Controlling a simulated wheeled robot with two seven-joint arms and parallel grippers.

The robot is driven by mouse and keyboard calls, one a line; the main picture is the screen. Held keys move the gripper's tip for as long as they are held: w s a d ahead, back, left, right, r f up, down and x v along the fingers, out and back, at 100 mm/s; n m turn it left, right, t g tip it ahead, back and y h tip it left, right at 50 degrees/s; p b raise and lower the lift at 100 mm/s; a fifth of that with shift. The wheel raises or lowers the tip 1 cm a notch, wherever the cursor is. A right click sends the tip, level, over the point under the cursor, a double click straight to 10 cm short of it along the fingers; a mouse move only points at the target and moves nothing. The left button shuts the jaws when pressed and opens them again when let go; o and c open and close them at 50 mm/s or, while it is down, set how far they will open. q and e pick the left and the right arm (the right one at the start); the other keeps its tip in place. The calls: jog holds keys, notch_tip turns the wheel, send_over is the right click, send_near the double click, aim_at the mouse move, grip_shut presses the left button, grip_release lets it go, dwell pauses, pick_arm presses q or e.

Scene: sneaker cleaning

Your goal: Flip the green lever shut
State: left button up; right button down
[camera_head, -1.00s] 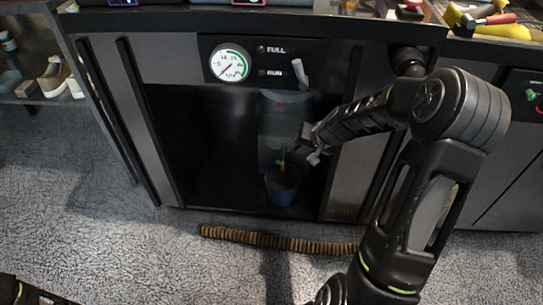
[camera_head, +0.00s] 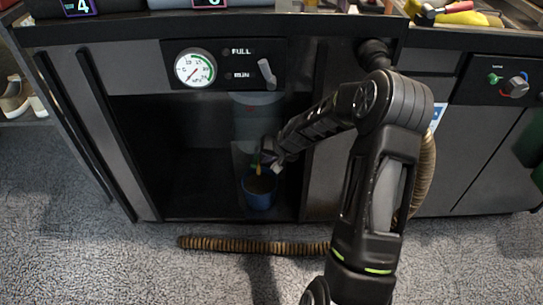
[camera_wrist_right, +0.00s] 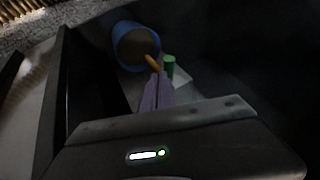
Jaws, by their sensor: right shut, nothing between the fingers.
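A small green piece (camera_wrist_right: 169,66), probably the green lever, shows just past my fingertips in the right wrist view. A yellow-orange piece (camera_wrist_right: 152,63) is beside it, over the mouth of a blue bucket (camera_wrist_right: 136,46). My right gripper (camera_wrist_right: 157,84) is shut and empty, its tips close to both pieces; I cannot tell whether they touch. In the head view my right gripper (camera_head: 268,156) reaches into the dark cabinet, below the grey tank (camera_head: 257,116) and above the blue bucket (camera_head: 259,192). My left gripper is out of view.
The cabinet opening (camera_head: 185,180) is dark and free on the left. A gauge panel (camera_head: 222,65) with a grey switch is above it. A brown ribbed hose (camera_head: 250,245) lies on the floor in front.

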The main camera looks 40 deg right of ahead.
aim_at(256, 160)
jog(key=x, duration=0.2)
jog(key=shift+w+f, duration=0.15)
jog(key=shift+f, duration=0.05)
dwell(0.4)
